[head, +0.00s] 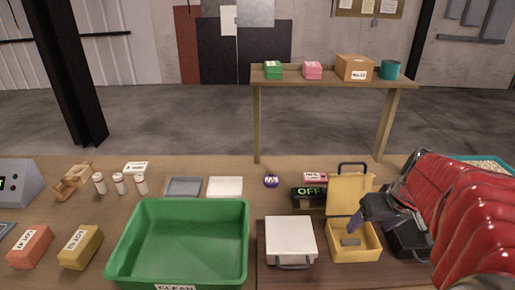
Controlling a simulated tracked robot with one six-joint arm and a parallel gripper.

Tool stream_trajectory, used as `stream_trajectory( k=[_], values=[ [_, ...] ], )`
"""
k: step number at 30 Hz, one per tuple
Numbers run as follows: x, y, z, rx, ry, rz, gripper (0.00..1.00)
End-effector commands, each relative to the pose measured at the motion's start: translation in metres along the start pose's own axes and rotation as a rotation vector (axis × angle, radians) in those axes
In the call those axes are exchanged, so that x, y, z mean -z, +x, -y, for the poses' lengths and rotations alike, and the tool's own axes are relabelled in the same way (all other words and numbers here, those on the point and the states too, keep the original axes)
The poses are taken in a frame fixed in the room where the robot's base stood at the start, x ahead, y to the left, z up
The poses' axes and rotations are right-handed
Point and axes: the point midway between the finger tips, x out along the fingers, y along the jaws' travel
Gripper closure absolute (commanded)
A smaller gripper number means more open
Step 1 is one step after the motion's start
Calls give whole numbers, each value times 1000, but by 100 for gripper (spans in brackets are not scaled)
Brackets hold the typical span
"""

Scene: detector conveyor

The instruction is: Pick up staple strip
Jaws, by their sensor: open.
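A small grey piece (350,241), which looks like the staple strip, lies on the floor of the open yellow case (352,257); it is too small to make out in detail. The case's lid stands up at its back. My gripper (368,207), dark with purple-grey fingers, is open and empty. It hangs over the right part of the yellow case, above and to the right of the grey piece, apart from it. My red-sleeved arm comes in from the right and hides part of the table there.
A closed white case (290,238) stands left of the yellow case, and a dark box (408,241) stands right of it. A black "OFF" sign (310,191) is behind. A large green bin (183,205) is left.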

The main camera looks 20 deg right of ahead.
Motion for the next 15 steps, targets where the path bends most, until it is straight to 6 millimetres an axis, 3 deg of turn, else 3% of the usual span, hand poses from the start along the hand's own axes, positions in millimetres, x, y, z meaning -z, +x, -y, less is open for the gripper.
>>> stream_trajectory(
  k=[15],
  values=[
    [0,10,-2,2,1,2,31]
  ],
)
